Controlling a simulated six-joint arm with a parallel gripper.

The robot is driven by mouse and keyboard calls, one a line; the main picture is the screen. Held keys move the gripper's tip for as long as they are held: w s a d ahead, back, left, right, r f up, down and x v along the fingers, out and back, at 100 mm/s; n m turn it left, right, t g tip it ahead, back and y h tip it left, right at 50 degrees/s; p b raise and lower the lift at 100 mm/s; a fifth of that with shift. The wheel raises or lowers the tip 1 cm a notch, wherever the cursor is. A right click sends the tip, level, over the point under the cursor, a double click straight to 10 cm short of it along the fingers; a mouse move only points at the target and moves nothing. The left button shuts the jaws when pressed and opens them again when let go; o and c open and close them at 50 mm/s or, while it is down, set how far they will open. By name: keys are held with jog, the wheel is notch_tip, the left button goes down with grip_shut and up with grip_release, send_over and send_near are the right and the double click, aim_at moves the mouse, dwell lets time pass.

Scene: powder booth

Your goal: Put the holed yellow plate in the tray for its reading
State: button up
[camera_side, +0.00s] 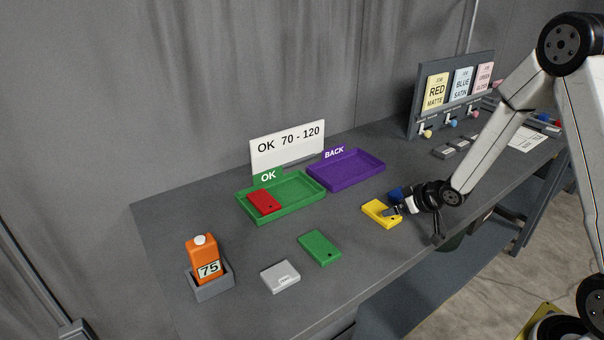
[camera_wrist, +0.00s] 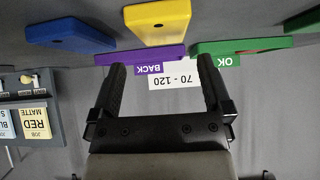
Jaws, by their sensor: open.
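The yellow plate (camera_side: 376,211) lies flat on the bench, with a small dark hole. It also shows in the wrist view (camera_wrist: 165,22), just beyond my fingertips. My gripper (camera_side: 396,209) is open at its right end, with nothing between the fingers (camera_wrist: 162,66); I cannot tell whether it touches the plate. The green tray (camera_side: 295,213), labelled OK, holds a red plate (camera_side: 263,201). The purple tray (camera_side: 376,172), labelled BACK, looks empty. An orange gauge (camera_side: 203,258) stands upright in a grey holder and reads 75. A white sign (camera_side: 287,148) reads OK 70 - 120.
A blue plate (camera_side: 395,192) lies close behind the yellow one, partly hidden by my gripper. A green plate (camera_side: 319,248) and a light grey block (camera_side: 280,276) lie toward the front left. A card board (camera_side: 452,95) stands at the back right. The bench between the trays and yellow plate is clear.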

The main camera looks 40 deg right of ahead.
aim_at(381, 210)
jog(key=shift+w+f, duration=0.2)
jog(key=shift+x, duration=2.6)
jog(key=shift+a, duration=0.1)
jog(key=c, duration=1.3)
jog(key=shift+c, duration=0.2)
jog(key=shift+r, duration=0.2)
notch_tip(381, 210, up, 10)
jog(key=shift+f, duration=0.15)
